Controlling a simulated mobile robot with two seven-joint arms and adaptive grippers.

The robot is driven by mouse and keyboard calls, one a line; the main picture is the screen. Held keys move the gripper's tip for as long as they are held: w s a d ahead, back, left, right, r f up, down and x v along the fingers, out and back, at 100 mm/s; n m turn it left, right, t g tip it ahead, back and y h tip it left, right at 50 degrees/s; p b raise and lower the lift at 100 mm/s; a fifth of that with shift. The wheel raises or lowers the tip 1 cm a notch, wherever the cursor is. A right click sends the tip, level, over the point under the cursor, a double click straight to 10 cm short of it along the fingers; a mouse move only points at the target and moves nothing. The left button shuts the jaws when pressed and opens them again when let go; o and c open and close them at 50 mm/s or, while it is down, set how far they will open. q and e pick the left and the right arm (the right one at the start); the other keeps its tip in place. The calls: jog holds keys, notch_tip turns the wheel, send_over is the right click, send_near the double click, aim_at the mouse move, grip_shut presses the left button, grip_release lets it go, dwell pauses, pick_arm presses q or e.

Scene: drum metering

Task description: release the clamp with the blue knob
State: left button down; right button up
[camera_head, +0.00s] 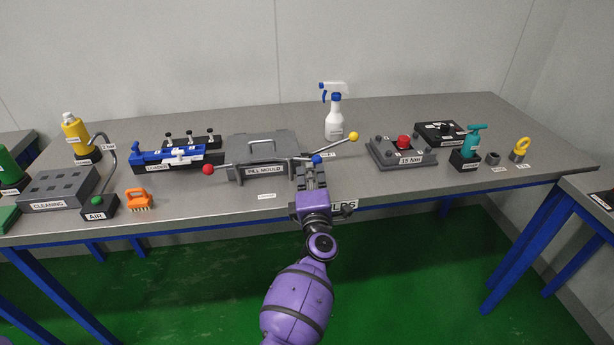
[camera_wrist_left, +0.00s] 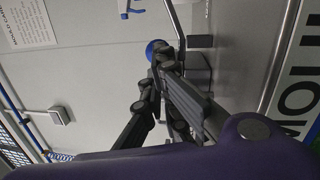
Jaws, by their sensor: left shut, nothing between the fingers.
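The blue knob (camera_head: 317,159) sits at the front right of the grey pill mould (camera_head: 262,146). It also shows in the left wrist view (camera_wrist_left: 155,48), just beyond my fingertips and partly hidden by them. My left gripper (camera_head: 312,168) reaches in from the front, shut and empty, with its tips right by the blue knob. I cannot tell whether they touch it. The clamp body below the knob is largely hidden by the gripper. A red-knobbed lever (camera_head: 208,169) sticks out on the mould's left, and a yellow-knobbed lever (camera_head: 354,136) rises on its right. My right gripper is out of view.
A white spray bottle (camera_head: 334,118) stands behind the yellow lever. A blue and black loader (camera_head: 170,157) is left of the mould. The table's front edge passes beneath my left wrist.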

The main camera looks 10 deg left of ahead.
pick_arm(q)
jog(key=shift+w+d, duration=0.15)
jog(key=shift+w, duration=0.3)
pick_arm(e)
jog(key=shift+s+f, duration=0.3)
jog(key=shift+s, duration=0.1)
pick_arm(q)
jog(key=shift+w, duration=0.1)
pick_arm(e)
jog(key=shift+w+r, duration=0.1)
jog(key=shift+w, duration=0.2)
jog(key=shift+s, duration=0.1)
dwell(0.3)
